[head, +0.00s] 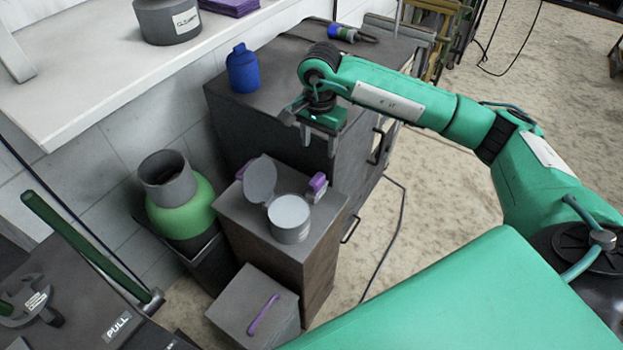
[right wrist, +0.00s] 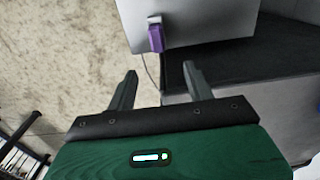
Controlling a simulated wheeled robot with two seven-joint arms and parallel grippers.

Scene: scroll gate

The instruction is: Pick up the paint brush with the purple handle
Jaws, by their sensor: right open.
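No object is clearly recognisable as a paint brush with a purple handle. A short purple piece (head: 316,185) is at the right edge of the small cabinet top, beside an open grey can (head: 290,218); a purple and white piece also shows at the edge of a grey top in the right wrist view (right wrist: 156,38). A thin purple strip (head: 263,313) lies across the low grey box. My right gripper (head: 318,142) is open and empty, above and behind the small cabinet; its spread fingers show in the right wrist view (right wrist: 160,72). My left gripper is out of view.
The small cabinet (head: 240,205) stands before a larger dark cabinet (head: 275,105) bearing a blue bottle (head: 242,70) and a blue-handled tool (head: 345,33). A green and grey container (head: 182,205) stands left. A white shelf (head: 75,85) is at upper left. Open floor lies right.

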